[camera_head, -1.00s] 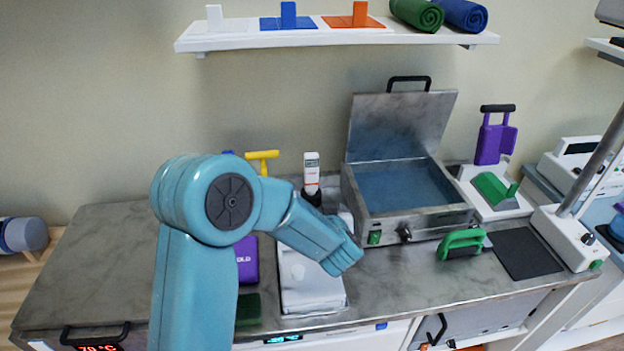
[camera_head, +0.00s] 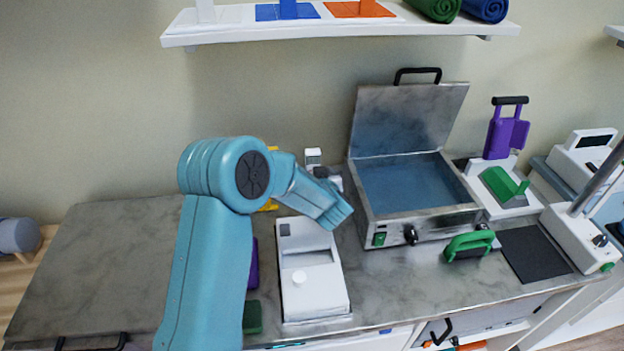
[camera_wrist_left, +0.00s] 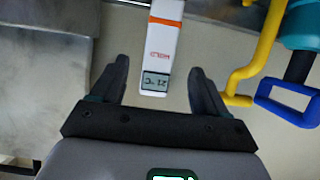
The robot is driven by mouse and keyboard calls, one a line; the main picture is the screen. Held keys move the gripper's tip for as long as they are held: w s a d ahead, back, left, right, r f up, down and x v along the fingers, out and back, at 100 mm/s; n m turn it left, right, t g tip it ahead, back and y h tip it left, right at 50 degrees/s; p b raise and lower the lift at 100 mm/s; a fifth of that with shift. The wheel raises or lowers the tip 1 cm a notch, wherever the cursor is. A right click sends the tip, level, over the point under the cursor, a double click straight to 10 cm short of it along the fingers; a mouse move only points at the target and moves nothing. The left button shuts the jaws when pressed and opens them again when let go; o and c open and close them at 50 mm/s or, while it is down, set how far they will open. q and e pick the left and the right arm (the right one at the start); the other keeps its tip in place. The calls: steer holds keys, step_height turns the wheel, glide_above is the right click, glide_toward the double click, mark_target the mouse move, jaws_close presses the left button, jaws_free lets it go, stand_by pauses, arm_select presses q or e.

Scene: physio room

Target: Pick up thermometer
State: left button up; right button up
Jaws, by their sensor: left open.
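The thermometer (camera_wrist_left: 160,50) is white with an orange band and a small grey display, seen in the left wrist view. Its display end lies between the fingers of my left gripper (camera_wrist_left: 160,68), with gaps on both sides. The gripper is open and holds nothing. In the head view, the white top of what looks like the thermometer (camera_head: 313,156) shows behind my left arm, which hides most of it and much of the gripper. My right gripper is in neither view.
A yellow handle (camera_wrist_left: 258,50) and a blue loop (camera_wrist_left: 288,104) are right of the gripper in the wrist view. A steel bath with open lid (camera_head: 415,221) stands right of my arm, a white device (camera_head: 315,285) in front. The worktop's left part is clear.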

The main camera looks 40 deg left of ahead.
arm_select(q)
steer(key=p+x, duration=0.2)
steer(key=x, duration=0.5)
steer(key=shift+w+a, duration=0.1)
steer(key=shift+w, duration=0.05)
steer(key=shift+r, duration=0.1)
steer(key=c, duration=1)
jaws_close()
